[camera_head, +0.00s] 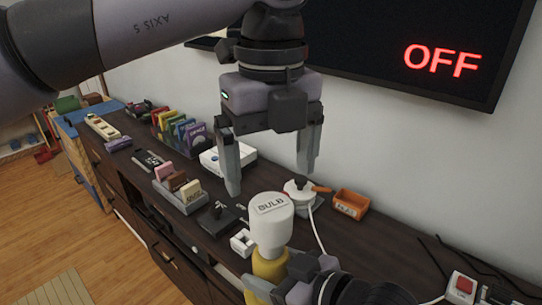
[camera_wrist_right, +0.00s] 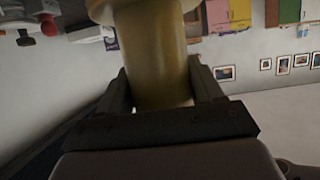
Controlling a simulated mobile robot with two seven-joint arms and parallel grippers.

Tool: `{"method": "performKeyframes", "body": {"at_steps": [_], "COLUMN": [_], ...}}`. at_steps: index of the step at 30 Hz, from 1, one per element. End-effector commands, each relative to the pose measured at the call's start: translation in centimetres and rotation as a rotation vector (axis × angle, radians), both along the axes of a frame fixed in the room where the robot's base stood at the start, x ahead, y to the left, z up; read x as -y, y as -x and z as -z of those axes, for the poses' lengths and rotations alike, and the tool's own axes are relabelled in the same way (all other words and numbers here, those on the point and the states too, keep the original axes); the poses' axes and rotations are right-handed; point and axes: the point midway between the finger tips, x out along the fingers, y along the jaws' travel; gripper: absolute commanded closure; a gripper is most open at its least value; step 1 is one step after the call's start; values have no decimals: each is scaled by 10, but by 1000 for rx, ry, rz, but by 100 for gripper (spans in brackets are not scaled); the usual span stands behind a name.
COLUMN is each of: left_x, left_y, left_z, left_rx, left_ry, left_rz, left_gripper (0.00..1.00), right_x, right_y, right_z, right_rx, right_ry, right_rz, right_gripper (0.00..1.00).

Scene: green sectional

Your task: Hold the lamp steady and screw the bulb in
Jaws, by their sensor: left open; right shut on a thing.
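A white bulb (camera_head: 271,228) labelled BULB stands upright on a yellow base (camera_head: 268,268). My right gripper (camera_head: 284,287) is shut on the yellow part, low in the head view. In the right wrist view the gold-yellow cylinder (camera_wrist_right: 155,55) sits between the two fingers. My left gripper (camera_head: 268,182) is open and empty, pointing down above and behind the bulb. A small round white device with a cord (camera_head: 300,191), perhaps the lamp base, sits on the dark cabinet below the left gripper's right finger. Its socket cannot be made out.
The dark cabinet (camera_head: 350,225) also carries an orange bin (camera_head: 351,203), a white box (camera_head: 226,157), a tray of blocks (camera_head: 181,194) and a card rack (camera_head: 182,132). A red switch (camera_head: 463,284) is at right. A wall screen (camera_head: 415,40) reads OFF.

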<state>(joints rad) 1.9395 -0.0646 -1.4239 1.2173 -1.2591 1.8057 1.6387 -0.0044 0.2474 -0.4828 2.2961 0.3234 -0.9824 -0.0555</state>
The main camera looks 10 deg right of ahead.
Motion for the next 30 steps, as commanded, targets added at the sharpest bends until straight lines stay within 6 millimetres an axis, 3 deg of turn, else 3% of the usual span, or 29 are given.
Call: {"method": "performKeyframes", "body": {"at_steps": [9,22,26,30], "left_x": [0,0,0,0], "left_y": [0,0,0,0], "left_z": [-3,-2,7,28], "left_rx": [1,1,0,-3], "left_ry": [2,1,1,0], "left_rz": [-267,-285,-285,-283], "left_gripper": [8,8,8,8], "right_x": [0,0,0,0], "right_y": [0,0,0,0], "right_z": [-2,-2,-2,-2], "right_rx": [5,5,5,5], "right_ry": [-3,-3,-3,-3], "right_rz": [0,0,0,0], "right_gripper": [100,100,100,100]}}
